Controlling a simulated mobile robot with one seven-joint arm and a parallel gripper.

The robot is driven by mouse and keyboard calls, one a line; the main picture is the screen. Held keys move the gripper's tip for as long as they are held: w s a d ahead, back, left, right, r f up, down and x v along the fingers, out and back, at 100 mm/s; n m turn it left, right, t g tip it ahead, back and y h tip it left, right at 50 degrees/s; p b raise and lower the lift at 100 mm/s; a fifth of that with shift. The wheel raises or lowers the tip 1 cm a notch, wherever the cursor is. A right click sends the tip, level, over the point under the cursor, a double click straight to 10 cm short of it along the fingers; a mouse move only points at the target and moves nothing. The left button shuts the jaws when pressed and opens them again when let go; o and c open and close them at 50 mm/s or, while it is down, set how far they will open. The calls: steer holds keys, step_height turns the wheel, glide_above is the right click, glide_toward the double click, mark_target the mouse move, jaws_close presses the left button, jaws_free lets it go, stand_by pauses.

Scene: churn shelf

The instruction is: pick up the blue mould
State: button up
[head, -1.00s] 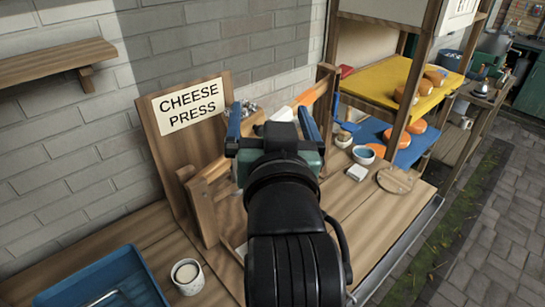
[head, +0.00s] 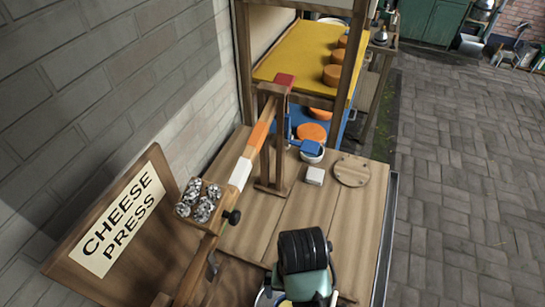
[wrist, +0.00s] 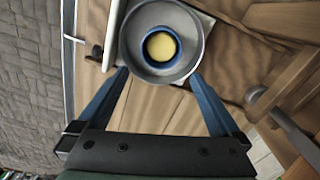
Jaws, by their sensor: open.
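In the wrist view, the blue mould (wrist: 142,48) is a small blue ring with a pale yellow filling. It sits inside a wide grey round dish (wrist: 190,65). My gripper (wrist: 160,77) is open, with its two blue fingers apart and their tips near the lower left and right edges of the dish. Nothing is held between them. Whether the fingertips touch the dish, I cannot tell. In the head view, my gripper body is at the bottom edge and hides most of what lies under it. A sliver of blue, white and yellow shows beside it.
A white block (head: 315,176) and a round wooden board (head: 352,170) lie beyond my gripper. Open bench lies between.

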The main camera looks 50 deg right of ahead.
steer(key=f, duration=0.6)
steer(key=shift+s+f+p, duration=0.2)
steer(key=shift+f+p, duration=0.1)
steer(key=shift+w+a+f+p, duration=0.15)
steer(key=shift+f+p, duration=0.15)
steer(key=shift+f, duration=1.25)
steer(key=shift+s+a+f+p, duration=0.1)
steer(key=shift+f+p, duration=0.15)
steer(key=shift+f, duration=1.25)
steer(key=c, duration=1)
